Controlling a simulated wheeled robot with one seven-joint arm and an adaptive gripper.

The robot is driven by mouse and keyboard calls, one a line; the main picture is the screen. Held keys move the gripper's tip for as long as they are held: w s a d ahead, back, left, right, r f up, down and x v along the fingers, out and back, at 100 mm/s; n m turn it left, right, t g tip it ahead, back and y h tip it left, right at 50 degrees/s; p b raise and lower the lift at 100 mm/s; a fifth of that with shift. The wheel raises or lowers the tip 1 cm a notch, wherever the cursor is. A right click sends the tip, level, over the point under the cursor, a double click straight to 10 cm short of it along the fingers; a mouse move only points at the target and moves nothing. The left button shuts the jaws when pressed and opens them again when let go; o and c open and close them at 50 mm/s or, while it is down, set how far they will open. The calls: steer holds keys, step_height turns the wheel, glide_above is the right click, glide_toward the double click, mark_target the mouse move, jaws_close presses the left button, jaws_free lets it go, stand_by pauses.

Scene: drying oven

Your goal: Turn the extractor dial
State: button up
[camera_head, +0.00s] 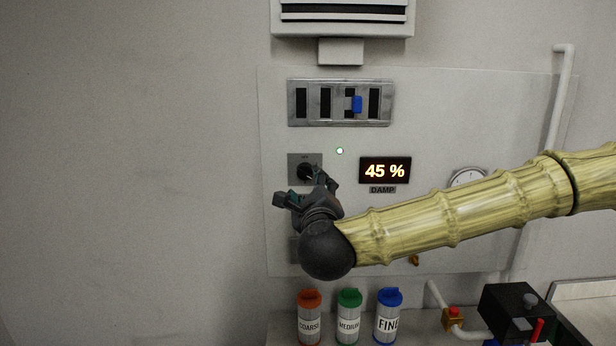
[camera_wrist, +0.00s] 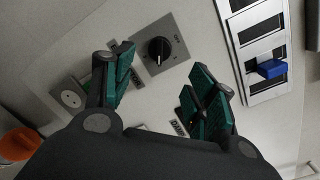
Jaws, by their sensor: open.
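The extractor dial (camera_head: 304,171) is a black round knob on a grey square plate on the wall panel, left of the damp display. In the wrist view the dial (camera_wrist: 159,50) shows a white pointer mark and small lettering on its plate. My gripper (camera_head: 303,187) is open, just in front of and slightly below the dial, partly covering its plate. In the wrist view the green-padded fingers (camera_wrist: 163,72) are spread, with the dial beyond and between their tips. I see no contact with the knob.
A slotted panel (camera_head: 335,85) with a blue lever (camera_head: 357,104) is above. Orange (camera_head: 310,318), green (camera_head: 348,318) and blue (camera_head: 388,318) canisters stand below. The left wall is bare.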

mark_target(307, 176)
steer(key=w+p, duration=0.1)
steer(key=w, duration=0.4)
steer(key=w+p, duration=0.1)
steer(key=w, duration=0.1)
steer(key=shift+w+a+p, duration=0.25)
steer(key=shift+w+p, duration=0.05)
steer(key=shift+w, duration=0.05)
steer(key=shift+w+a, duration=0.1)
steer(key=shift+w, duration=0.55)
steer(key=c, duration=1)
